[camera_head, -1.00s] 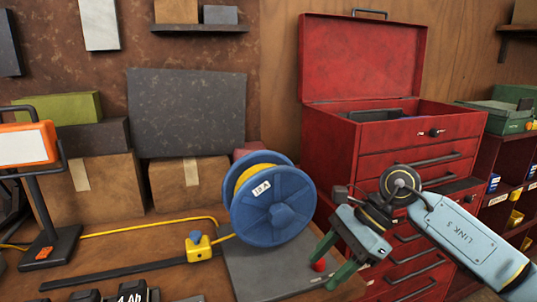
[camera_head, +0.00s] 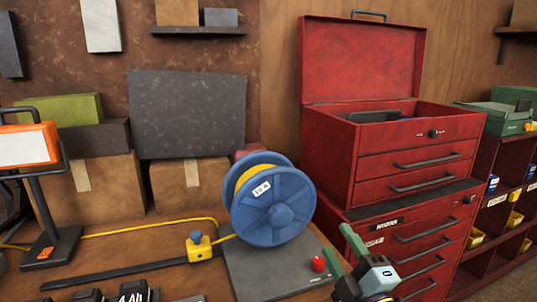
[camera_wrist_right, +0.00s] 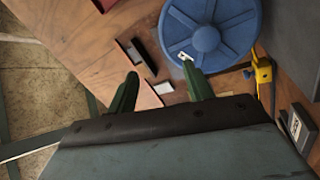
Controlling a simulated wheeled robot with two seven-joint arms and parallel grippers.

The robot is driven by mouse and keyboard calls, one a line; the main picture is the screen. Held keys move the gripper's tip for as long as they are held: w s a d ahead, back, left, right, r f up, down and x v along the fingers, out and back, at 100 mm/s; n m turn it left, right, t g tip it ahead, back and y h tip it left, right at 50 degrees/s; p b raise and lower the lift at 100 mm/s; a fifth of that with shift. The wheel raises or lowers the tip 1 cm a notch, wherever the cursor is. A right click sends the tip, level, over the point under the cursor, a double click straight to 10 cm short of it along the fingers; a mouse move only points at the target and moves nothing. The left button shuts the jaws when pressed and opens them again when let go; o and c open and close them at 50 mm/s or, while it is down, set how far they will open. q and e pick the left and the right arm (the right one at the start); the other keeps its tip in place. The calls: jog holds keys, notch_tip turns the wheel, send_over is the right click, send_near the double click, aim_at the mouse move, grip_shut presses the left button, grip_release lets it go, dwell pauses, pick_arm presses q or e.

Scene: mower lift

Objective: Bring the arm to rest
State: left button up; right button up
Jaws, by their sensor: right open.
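My right gripper (camera_head: 344,256) shows at the bottom of the head view, right of centre, in front of the red tool chest. Its two green fingers point up and are spread apart with nothing between them. In the right wrist view the right gripper (camera_wrist_right: 160,88) is open and empty above the wooden bench, with the blue reel beyond one fingertip. Most of my right arm is out of the head view. My left gripper is in neither view.
A blue cable reel (camera_head: 273,207) stands on a dark plate (camera_head: 262,272) with a red knob (camera_head: 318,264). The red tool chest (camera_head: 378,147) has its lid up. An orange work lamp (camera_head: 28,146) stands at left. A yellow cable (camera_head: 130,230) crosses the bench.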

jog(key=s+d+f+m+g+h, duration=0.35)
jog(key=s+f+m, duration=0.2)
jog(key=f, duration=0.35)
jog(key=s+d+f+m+g+h, duration=0.35)
jog(key=s+f+m+g, duration=0.2)
jog(key=f, duration=0.25)
jog(key=s+d+f+m+g+y, duration=0.15)
jog(key=s+f+g, duration=0.25)
jog(key=s, duration=0.4)
jog(key=s+f+m+g+h, duration=0.1)
jog(key=s+f+m+g, duration=0.25)
jog(key=s, duration=0.35)
notch_tip(320, 180, down, 25)
jog(key=s+d+g, duration=0.1)
jog(key=s, duration=0.2)
jog(key=s+d+f, duration=0.3)
jog(key=s+f, duration=0.4)
jog(key=s, duration=0.1)
jog(key=s+d+f+n+g, duration=0.1)
jog(key=s+d+f, duration=0.2)
jog(key=s+f, duration=0.5)
jog(key=shift+g, duration=0.25)
